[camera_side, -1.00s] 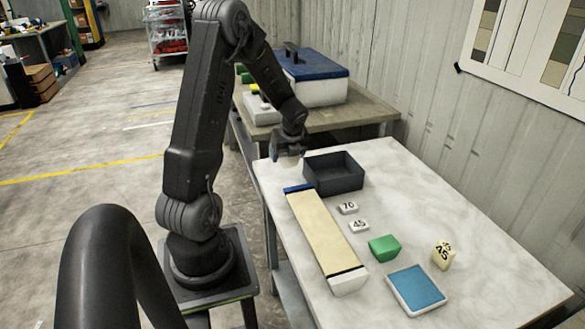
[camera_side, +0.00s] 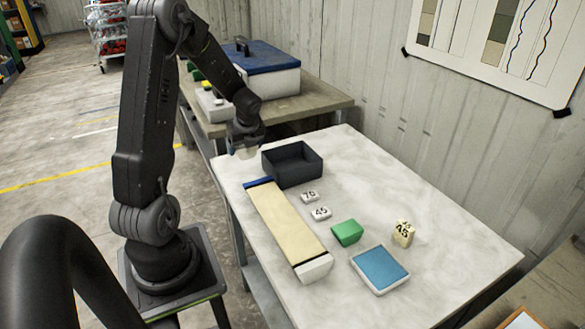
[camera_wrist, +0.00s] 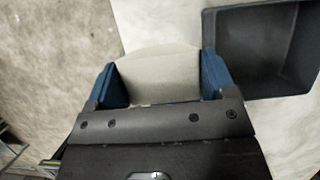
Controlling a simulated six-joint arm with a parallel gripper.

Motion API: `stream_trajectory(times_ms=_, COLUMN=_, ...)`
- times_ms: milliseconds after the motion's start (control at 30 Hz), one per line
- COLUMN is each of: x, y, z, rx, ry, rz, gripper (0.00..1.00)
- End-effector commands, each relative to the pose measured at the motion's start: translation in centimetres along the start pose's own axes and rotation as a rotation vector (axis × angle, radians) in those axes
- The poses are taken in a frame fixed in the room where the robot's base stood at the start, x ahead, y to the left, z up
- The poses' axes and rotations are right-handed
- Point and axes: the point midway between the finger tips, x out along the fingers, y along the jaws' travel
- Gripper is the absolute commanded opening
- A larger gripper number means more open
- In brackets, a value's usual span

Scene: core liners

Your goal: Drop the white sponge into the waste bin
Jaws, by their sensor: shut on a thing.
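My gripper (camera_side: 244,152) is shut on the white sponge, above the far left edge of the table and left of the waste bin. In the wrist view the pale sponge (camera_wrist: 158,74) sits between the two blue fingertips. In the side view only a small pale part of it shows below the fingers. The waste bin, a dark grey open-topped box (camera_side: 293,173), stands on the table. In the wrist view the bin (camera_wrist: 222,62) is at the upper right, with bare floor inside it. The sponge is outside the bin, beside its rim.
A long cream core liner (camera_side: 285,226) lies in front of the bin. Number blocks (camera_side: 321,213), a green block (camera_side: 347,232), a cream block (camera_side: 403,233) and a blue-topped white tray (camera_side: 380,270) are nearer. A second bench (camera_side: 325,105) carries a blue-lidded box (camera_side: 270,75).

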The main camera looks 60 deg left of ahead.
Motion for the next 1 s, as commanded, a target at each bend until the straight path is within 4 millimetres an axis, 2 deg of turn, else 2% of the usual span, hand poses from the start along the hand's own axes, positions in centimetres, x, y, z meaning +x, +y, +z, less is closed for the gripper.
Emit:
stream_trajectory(times_ms=167, x=-0.5, y=-4.0, z=-0.1, rx=0.007, ry=-0.004, rz=-0.003, gripper=0.55)
stream_trajectory(times_ms=300, x=-1.4, y=-8.8, z=-0.9, rx=0.007, ry=-0.005, rz=-0.003, gripper=0.55)
stream_trajectory(times_ms=400, x=-2.1, y=-11.5, z=-1.8, rx=0.005, ry=-0.003, rz=-0.003, gripper=0.55)
stream_trajectory(times_ms=500, x=-2.7, y=-13.4, z=-2.5, rx=0.004, ry=-0.002, rz=-0.002, gripper=0.55)
stream_trajectory(times_ms=667, x=-2.7, y=-14.5, z=-3.1, rx=0.001, ry=0.001, rz=0.0, gripper=0.55)
stream_trajectory(times_ms=1000, x=0.7, y=-14.5, z=-4.5, rx=0.001, ry=0.001, rz=0.0, gripper=0.55)
